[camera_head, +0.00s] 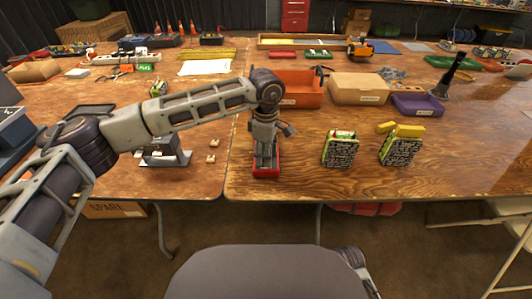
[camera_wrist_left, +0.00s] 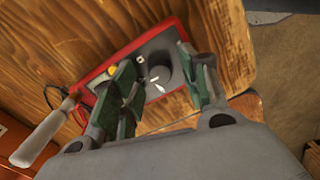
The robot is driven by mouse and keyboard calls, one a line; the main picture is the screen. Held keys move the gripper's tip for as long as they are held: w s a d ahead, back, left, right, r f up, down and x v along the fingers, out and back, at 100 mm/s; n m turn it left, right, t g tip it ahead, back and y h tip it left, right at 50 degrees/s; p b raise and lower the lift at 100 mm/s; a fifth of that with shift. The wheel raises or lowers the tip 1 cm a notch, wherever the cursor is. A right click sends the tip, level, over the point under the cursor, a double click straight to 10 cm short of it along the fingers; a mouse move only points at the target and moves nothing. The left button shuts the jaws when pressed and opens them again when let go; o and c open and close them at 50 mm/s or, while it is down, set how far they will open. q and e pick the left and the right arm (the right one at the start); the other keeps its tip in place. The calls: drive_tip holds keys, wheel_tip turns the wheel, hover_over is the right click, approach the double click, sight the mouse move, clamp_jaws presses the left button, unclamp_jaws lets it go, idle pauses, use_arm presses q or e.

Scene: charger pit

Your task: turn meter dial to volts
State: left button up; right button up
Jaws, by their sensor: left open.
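The meter (camera_head: 266,173) is a red-cased box lying on the wooden table near its front edge. In the left wrist view the meter's red rim (camera_wrist_left: 176,108) surrounds a dark face. Its round dark dial (camera_wrist_left: 157,73) has a white mark; I cannot read its setting. A yellow spot shows beside the dial. My left gripper (camera_head: 265,152) points down over the meter and hides much of its face in the head view. In the left wrist view this gripper (camera_wrist_left: 160,66) is open, with green-padded fingers on either side of the dial; contact cannot be told. My right gripper is not in view.
Two circuit-board units (camera_head: 340,150) (camera_head: 400,148) stand to the right of the meter. An orange bin (camera_head: 297,88), a tan box (camera_head: 360,88) and a purple bin (camera_head: 417,105) stand behind. A pale handle (camera_wrist_left: 45,133) lies beside the meter.

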use_arm(q)
wheel_tip(320, 180, up, 12)
drive_tip(key=shift+f, duration=0.15)
idle(0.5)
idle(0.5)
